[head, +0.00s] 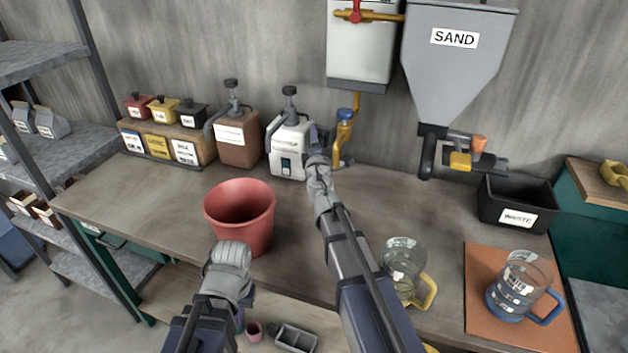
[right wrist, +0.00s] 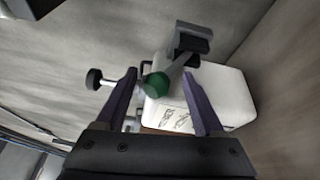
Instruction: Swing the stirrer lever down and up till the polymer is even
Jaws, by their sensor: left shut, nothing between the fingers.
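The white stirrer tank (head: 289,148) stands at the back of the bench, with a small dark panel on its front. In the right wrist view the white tank (right wrist: 222,95) shows with a lever ending in a round green knob (right wrist: 157,84). My right gripper (head: 315,135) is at the tank's right side in the head view. Its purple fingers (right wrist: 160,90) are apart, with the green knob in the gap; I see space beside it and cannot tell contact. My left gripper (head: 243,304) is shut and empty, low in front of the bench. The polymer is hidden inside the tank.
A brown pump container (head: 234,135) is left of the tank. A glass jug (head: 402,262) stands close beside my right arm. The grey sand hopper (head: 455,75) hangs at right, above a black waste bin (head: 492,205).

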